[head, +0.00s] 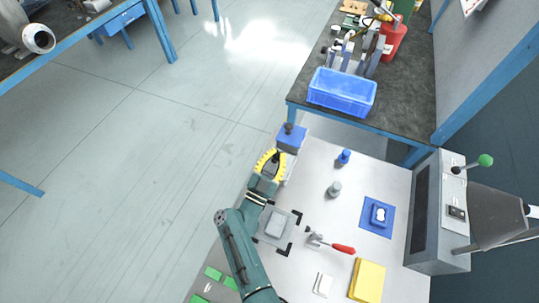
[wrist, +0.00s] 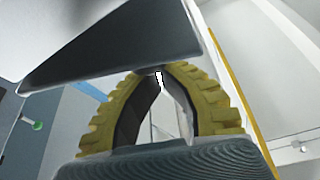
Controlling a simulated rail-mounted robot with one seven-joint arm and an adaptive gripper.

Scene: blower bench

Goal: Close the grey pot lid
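A small grey pot (head: 334,188) with a rounded top stands on the pale bench top in the head view. It is too small to tell how its lid sits. My gripper (head: 269,160), with yellow ribbed fingers, is at the bench's left side, left of the pot and clearly apart from it. In the wrist view the yellow fingers (wrist: 158,80) curve toward each other with a narrow light gap between them. A large dark-faced surface (wrist: 120,55) covers part of the view near their tips, so their exact opening is hidden. The pot is not recognisable in the wrist view.
A blue pot (head: 344,157) stands behind the grey one. A blue block with a black knob (head: 291,138) is close to my gripper. A red-handled clamp (head: 340,248), blue plate (head: 366,220) and grey machine (head: 437,215) lie to the right. Bare bench surrounds the grey pot.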

